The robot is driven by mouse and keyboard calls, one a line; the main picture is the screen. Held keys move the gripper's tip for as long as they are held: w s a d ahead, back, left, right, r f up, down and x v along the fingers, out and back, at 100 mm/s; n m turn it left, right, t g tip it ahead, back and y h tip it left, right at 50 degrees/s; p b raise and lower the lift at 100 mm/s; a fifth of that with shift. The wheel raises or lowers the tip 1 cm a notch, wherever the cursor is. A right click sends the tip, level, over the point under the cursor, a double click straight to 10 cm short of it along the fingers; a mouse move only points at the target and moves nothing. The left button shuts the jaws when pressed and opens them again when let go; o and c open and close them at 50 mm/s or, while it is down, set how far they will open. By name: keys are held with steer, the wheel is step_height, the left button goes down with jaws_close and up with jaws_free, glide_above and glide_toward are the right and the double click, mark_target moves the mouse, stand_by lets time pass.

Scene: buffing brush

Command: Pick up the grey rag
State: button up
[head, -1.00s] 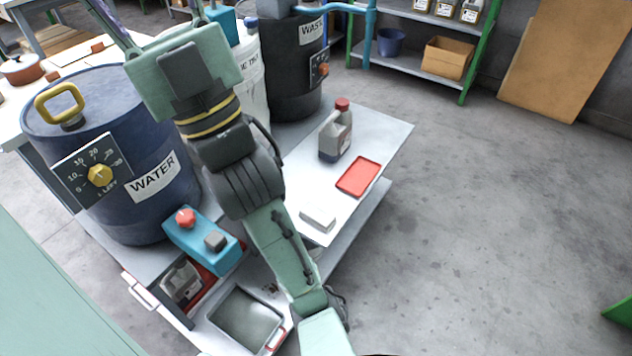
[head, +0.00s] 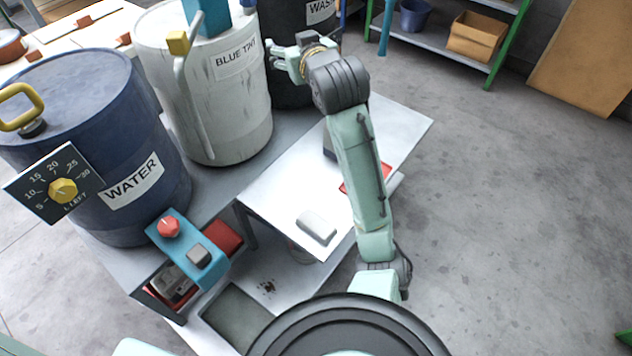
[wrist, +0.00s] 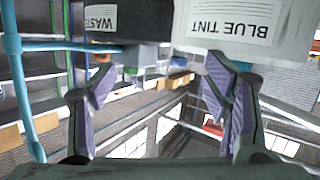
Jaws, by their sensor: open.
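No piece is clearly a grey rag. A pale grey, rounded slab (head: 316,227) lies on the near end of the white table (head: 275,190); I cannot tell if it is cloth. My gripper (head: 273,58) is high at the top middle of the head view, by the white BLUE TINT drum (head: 235,110) and the dark WASTE drum (head: 290,90), well away from the slab. In the wrist view my gripper (wrist: 160,85) has its purple-lined fingers wide apart with nothing held between them. The slab is not recognisable there.
The blue WATER drum (head: 95,130) stands at left, beside a teal box (head: 187,250) with a red knob. A grey tray (head: 235,318) lies low in front. My arm partly hides a red tray (head: 385,172) and a jug. Open floor (head: 520,220) is at right.

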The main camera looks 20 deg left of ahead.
steer(key=s+a+f+n+g, duration=0.2)
steer(key=a+f, duration=0.1)
steer(key=n+g+h, duration=0.3)
steer(key=g+h, duration=0.5)
steer(key=g, duration=0.2)
glide_above(316, 223)
steer(key=f, duration=3)
steer(key=shift+w+d+f, duration=0.2)
steer(key=shift+f, duration=0.15)
steer(key=shift+s+a+f+p, duration=0.1)
steer(key=shift+f+p, duration=0.4)
steer(key=shift+f, duration=1)
steer(key=shift+s+a+f+p, duration=0.1)
steer(key=shift+f+p, duration=0.4)
steer(key=shift+f, duration=0.95)
steer(key=shift+c, duration=0.4)
steer(key=c, duration=1.2)
